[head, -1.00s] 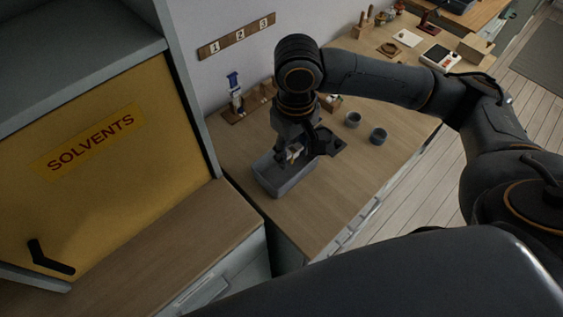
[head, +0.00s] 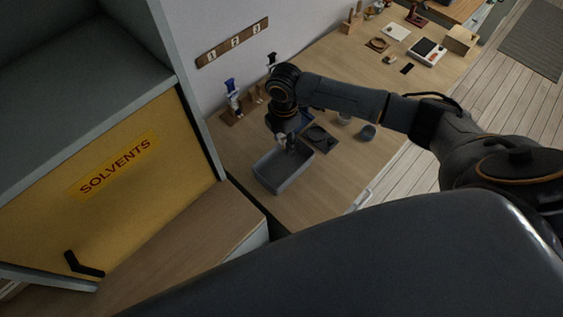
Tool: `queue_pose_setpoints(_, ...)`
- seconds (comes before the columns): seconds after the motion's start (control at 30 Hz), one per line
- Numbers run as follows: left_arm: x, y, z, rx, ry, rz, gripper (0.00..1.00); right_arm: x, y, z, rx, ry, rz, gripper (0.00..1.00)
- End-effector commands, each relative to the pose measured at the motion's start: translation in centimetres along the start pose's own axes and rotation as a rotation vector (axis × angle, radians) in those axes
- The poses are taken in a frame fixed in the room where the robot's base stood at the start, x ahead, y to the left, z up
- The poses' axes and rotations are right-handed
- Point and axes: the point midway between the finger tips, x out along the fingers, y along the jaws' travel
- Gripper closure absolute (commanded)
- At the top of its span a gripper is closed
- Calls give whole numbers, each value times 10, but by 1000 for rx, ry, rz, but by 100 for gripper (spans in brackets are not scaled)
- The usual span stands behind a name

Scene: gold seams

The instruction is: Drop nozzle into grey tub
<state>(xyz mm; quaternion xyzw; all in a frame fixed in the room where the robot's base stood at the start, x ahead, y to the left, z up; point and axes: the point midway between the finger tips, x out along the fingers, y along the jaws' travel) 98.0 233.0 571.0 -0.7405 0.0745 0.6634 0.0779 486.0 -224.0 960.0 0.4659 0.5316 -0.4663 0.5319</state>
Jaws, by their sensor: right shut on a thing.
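The grey tub (head: 270,180) stands on the wooden bench near its front left end. Its visible inside looks empty. My right gripper (head: 287,143) points down at the tub's far edge, and I cannot tell its exact height. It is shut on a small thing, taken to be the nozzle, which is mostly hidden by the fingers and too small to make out. My left gripper is not in view.
A dark square tray (head: 319,138) lies just right of the tub. A grey cup (head: 368,132) stands farther right. A blue-topped bottle (head: 231,88) stands by the wall. The yellow solvents cabinet (head: 120,210) fills the left.

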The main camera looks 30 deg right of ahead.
Motion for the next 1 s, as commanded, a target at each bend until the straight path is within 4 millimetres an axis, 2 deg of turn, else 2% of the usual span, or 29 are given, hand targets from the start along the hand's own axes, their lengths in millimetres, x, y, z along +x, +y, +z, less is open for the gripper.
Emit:
queue_pose_setpoints(0.13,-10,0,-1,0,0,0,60,9,-2,7,-130,1,-2,75)
queue_pose_setpoints(0.37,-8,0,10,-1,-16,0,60,19,-2,11,-206,0,1,75)
queue_pose_setpoints(0.57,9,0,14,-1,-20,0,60,37,-2,11,-206,0,1,75)
queue_pose_setpoints(0.8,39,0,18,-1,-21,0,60,66,-2,11,-205,0,1,75)
queue_pose_setpoints(1.0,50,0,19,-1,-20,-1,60,77,-2,11,-205,-1,2,75)
